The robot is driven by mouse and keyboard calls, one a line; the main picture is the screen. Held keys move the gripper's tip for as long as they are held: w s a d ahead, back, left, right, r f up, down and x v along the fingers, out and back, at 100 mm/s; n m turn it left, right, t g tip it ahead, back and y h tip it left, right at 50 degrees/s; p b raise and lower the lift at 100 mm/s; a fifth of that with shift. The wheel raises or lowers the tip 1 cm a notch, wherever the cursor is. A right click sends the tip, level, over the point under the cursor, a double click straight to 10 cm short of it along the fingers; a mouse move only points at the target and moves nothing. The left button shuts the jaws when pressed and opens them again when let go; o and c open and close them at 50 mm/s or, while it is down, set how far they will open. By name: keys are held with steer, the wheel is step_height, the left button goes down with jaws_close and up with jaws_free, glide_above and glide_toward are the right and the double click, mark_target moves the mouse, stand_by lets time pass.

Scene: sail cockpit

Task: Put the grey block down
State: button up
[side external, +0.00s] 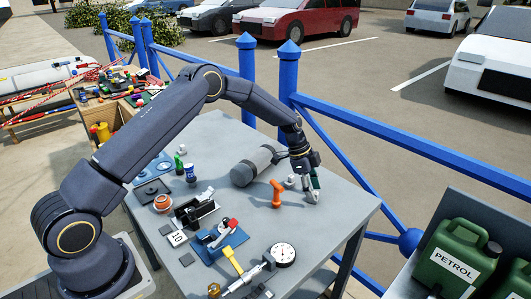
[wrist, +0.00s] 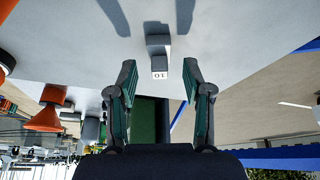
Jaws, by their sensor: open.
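My gripper (wrist: 160,72) is open, with a finger to either side and clear space between each finger and the block. In the side external view my gripper (side external: 315,190) points down low over the right part of the table (side external: 330,215). I cannot make out the block for certain in that view.
An orange upright piece (side external: 277,193) stands close left of my gripper, with a grey cylinder (side external: 254,165) behind. A dial gauge (side external: 283,254) and several tools fill the front and left. A blue railing (side external: 350,160) runs behind the table. The table's right corner is clear.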

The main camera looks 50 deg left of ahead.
steer(key=s+a+r+n+y, duration=0.1)
steer(key=s+r, duration=0.3)
steer(key=r, duration=0.4)
steer(key=s+a+r+n+t, duration=0.1)
steer(key=s+r+n, duration=0.1)
steer(key=s+r, duration=0.35)
steer(key=s+a+r+n+y, duration=0.1)
steer(key=s+r, duration=0.1)
steer(key=r, duration=0.7)
steer(key=s+a+r+n+t+y, duration=0.1)
steer(key=s+r+n, duration=0.3)
steer(key=s, duration=2.1)
steer(key=n+t+y, duration=0.1)
steer(key=n, duration=0.4)
steer(key=shift+s+t, duration=0.2)
steer(key=shift+t, duration=0.2)
steer(key=shift+o, duration=0.5)
steer(key=shift+n, duration=0.4)
